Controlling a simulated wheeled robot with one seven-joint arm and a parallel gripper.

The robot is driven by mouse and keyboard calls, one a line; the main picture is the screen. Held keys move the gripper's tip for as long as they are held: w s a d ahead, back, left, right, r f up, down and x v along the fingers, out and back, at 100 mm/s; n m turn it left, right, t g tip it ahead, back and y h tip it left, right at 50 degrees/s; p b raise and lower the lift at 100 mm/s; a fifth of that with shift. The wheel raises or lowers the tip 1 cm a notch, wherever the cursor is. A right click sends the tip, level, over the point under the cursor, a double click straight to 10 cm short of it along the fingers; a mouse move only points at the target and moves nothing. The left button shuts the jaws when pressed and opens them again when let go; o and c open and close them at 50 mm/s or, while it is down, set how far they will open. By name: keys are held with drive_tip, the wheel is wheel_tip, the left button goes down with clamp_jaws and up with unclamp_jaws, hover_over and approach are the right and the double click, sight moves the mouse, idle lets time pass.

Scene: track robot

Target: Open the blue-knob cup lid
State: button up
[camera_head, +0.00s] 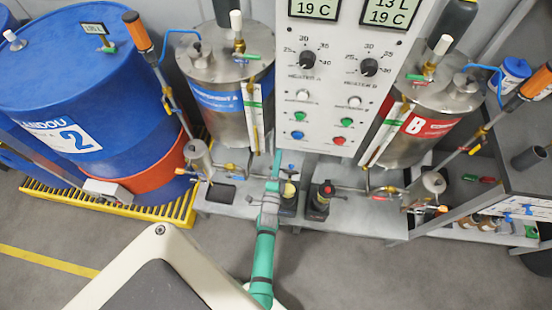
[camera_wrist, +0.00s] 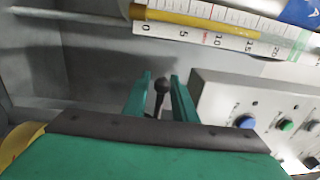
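I cannot make out a lid with a clearly blue knob. A small metal cup (camera_head: 198,158) stands below the left tank, and a similar cup (camera_head: 433,182) is at the right. My gripper (camera_head: 277,165) reaches up in front of the bench, below the white control panel. In the wrist view, my gripper (camera_wrist: 161,88) has its two teal fingers apart. A dark round knob on a thin stem (camera_wrist: 161,86) shows between them, with gaps on both sides. I cannot tell how far beyond the fingertips it lies.
A blue drum (camera_head: 75,75) stands on a yellow-edged pallet at left. The metal tanks A (camera_head: 230,100) and B (camera_head: 405,140) flank the control panel (camera_head: 325,85). Black-bodied fittings (camera_head: 318,205) sit on the bench. A graduated tube (camera_wrist: 200,25) crosses the top of the wrist view.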

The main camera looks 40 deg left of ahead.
clamp_jaws()
drive_tip(key=shift+s+a, duration=0.15)
drive_tip(key=shift+a, duration=0.05)
idle(1.2)
